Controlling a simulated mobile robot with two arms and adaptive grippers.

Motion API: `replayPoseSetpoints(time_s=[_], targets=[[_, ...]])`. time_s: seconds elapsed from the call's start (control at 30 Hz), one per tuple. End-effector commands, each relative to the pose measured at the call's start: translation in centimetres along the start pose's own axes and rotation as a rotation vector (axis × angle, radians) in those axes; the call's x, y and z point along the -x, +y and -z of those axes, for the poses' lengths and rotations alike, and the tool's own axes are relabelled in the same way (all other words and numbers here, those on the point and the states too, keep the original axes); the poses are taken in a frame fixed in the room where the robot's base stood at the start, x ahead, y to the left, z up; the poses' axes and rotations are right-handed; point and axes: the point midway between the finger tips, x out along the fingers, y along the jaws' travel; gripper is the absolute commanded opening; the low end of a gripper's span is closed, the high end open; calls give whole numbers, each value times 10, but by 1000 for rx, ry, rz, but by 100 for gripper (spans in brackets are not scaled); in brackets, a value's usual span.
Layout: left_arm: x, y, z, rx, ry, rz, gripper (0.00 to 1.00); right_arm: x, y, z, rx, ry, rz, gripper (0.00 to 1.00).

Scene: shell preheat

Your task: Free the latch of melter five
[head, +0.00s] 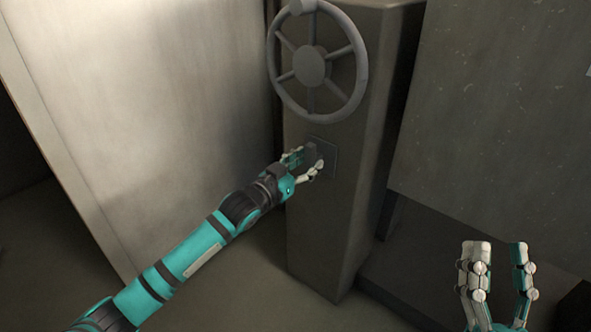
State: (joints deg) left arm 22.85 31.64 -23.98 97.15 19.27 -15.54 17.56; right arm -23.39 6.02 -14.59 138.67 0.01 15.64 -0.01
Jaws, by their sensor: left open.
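A grey pillar (330,236) stands in the middle of the head view, with a small square plate (329,160) on its front face. A small dark piece (312,151), which looks like the latch, sits on the plate. My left gripper (312,160) is open at the plate, its fingers on either side of the dark piece. The fingers and wrist partly hide the piece, and I cannot tell whether they touch it. My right gripper (497,248) is open and empty at the lower right, fingers pointing up, away from the pillar.
A grey spoked handwheel (312,66) is mounted on the pillar above the plate. A pale panel (150,110) stands to the left and a grey wall (500,100) to the right. A low dark ledge (420,250) runs along the right of the pillar's base.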

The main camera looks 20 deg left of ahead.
Motion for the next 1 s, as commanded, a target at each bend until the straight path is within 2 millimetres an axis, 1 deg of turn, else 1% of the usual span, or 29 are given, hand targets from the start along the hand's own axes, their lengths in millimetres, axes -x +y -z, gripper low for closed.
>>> replayPoseSetpoints(time_s=[0.17,0.3,0.4,0.5,0.6,0.7,1.0], targets=[[31,0,-2,-1,-4,0,44,0,0,0,0,0,0,40],[63,0,-2,-2,-5,0,44,0,0,0,0,0,0,40],[82,0,-2,-2,-5,0,44,0,0,0,0,0,0,40],[97,0,-2,-1,-5,1,44,0,0,0,0,0,0,40],[107,0,-1,-1,-3,0,44,0,0,0,0,0,0,40],[113,0,0,-2,-1,0,44,0,0,0,0,0,0,40],[115,0,0,-2,0,0,44,0,0,0,1,0,0,40]])
